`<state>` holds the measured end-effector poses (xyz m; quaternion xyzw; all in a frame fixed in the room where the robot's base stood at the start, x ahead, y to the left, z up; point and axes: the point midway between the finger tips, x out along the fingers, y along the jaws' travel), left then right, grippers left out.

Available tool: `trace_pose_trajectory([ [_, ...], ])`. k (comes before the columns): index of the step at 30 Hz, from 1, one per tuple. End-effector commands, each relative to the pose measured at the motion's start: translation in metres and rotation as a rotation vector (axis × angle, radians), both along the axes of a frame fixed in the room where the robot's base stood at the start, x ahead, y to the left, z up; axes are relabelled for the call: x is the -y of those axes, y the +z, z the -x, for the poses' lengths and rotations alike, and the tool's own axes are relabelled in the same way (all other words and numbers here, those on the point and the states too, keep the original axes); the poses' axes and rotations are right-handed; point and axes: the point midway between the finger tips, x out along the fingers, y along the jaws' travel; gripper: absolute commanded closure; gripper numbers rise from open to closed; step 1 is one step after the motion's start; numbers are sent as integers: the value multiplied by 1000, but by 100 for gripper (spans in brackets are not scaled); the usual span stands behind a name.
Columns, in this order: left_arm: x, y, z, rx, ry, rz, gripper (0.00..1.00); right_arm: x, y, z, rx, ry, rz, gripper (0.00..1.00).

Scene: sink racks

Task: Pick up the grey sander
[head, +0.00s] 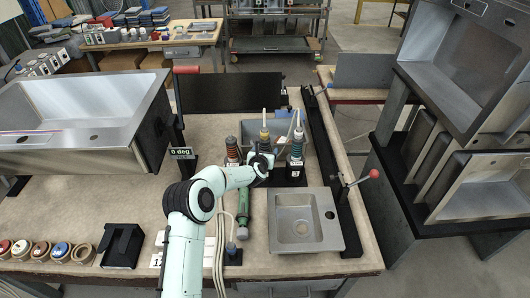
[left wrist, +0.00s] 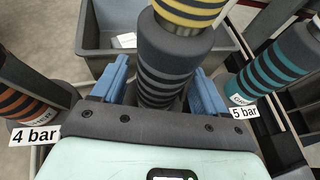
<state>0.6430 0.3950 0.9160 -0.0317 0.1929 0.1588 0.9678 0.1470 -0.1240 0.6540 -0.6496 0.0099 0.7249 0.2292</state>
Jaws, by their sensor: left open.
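The grey sander (head: 265,140) stands upright in the middle of a row of three tools on the bench, with a yellow band near its top. In the left wrist view, its grey, dark-ringed body (left wrist: 165,62) stands between the two blue fingers of my left gripper (left wrist: 162,88). The fingers are open, one on each side, with a gap visible at least on the right. In the head view my left gripper (head: 264,163) is at the near side of the sander and hides its lower part. My right gripper is not in view.
An orange-ringed tool (left wrist: 28,100) labelled 4 bar stands close left, and a teal-ringed tool (left wrist: 275,75) labelled 5 bar close right. A grey bin (left wrist: 95,40) is behind. A small steel sink (head: 285,238) and a green cylindrical tool (head: 243,205) lie nearer.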

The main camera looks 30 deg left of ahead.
Motion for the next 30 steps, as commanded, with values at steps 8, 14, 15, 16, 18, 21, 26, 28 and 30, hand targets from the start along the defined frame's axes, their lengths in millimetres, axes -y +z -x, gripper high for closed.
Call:
trace_pose_trajectory([
  [8,-1,-3,1,-2,1,-1,46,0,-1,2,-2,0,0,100],
  [14,-1,1,0,5,2,-3,100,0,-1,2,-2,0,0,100],
  [15,-1,1,0,5,2,-3,100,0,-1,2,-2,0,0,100],
  [16,-1,1,0,5,2,-3,100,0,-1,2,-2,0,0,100],
  [18,-1,1,0,5,2,-3,100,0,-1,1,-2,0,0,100],
  [21,-1,2,0,5,2,-3,100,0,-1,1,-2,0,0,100],
  [26,-1,11,-1,6,1,-3,100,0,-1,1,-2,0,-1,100],
  [28,-1,19,-1,7,2,-3,100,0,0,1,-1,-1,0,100],
  [30,-1,28,-1,8,2,-4,100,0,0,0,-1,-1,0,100],
])
